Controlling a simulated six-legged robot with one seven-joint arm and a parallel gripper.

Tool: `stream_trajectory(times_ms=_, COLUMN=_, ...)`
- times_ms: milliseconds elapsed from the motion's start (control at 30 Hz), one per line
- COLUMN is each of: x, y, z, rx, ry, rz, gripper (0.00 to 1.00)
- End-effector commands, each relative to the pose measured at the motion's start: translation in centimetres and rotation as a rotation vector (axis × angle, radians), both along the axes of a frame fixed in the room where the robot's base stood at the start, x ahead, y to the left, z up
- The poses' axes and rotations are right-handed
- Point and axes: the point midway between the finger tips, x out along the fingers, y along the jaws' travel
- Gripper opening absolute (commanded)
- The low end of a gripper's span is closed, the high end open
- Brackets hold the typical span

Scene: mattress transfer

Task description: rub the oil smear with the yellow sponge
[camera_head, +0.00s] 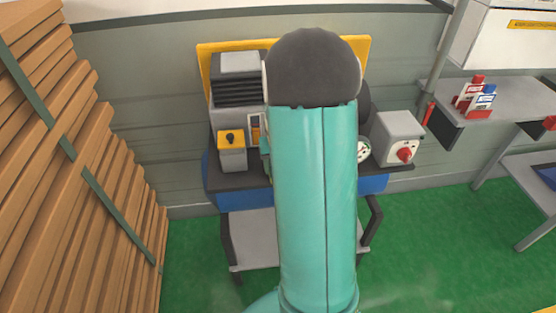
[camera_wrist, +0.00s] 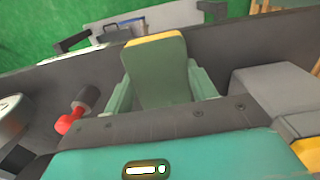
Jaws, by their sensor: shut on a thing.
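The sponge (camera_wrist: 157,72) shows in the wrist view as a block with a broad green face and a yellow strip along its far edge. My gripper (camera_wrist: 161,90) is shut on it, with a pale green finger on each side. The sponge is over or against the dark top of the workbench (camera_wrist: 225,50); I cannot tell whether it touches. In the head view my arm covers the middle of the workbench (camera_head: 245,180) and hides the sponge. I cannot make out the oil smear in either view.
A vented grey machine (camera_head: 238,88), a small yellow-topped box (camera_head: 232,152) and a grey box with a red knob (camera_head: 399,138) stand on the bench. Stacked planks (camera_head: 75,170) rise at left. A shelf (camera_head: 510,98) holds small cartons at right. Green floor is open between.

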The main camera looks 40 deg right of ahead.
Motion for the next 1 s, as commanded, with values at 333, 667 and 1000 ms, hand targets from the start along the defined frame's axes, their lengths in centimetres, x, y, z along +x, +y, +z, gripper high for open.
stream_trajectory(times_ms=333, x=-1.7, y=1.2, z=-0.2, rx=0.003, ry=0.004, rz=-0.001, gripper=0.2)
stream_trajectory(times_ms=667, x=-3.1, y=2.2, z=-0.4, rx=0.006, ry=0.007, rz=0.0, gripper=0.2)
stream_trajectory(times_ms=1000, x=-2.1, y=2.8, z=-0.2, rx=0.006, ry=0.006, rz=0.001, gripper=0.2)
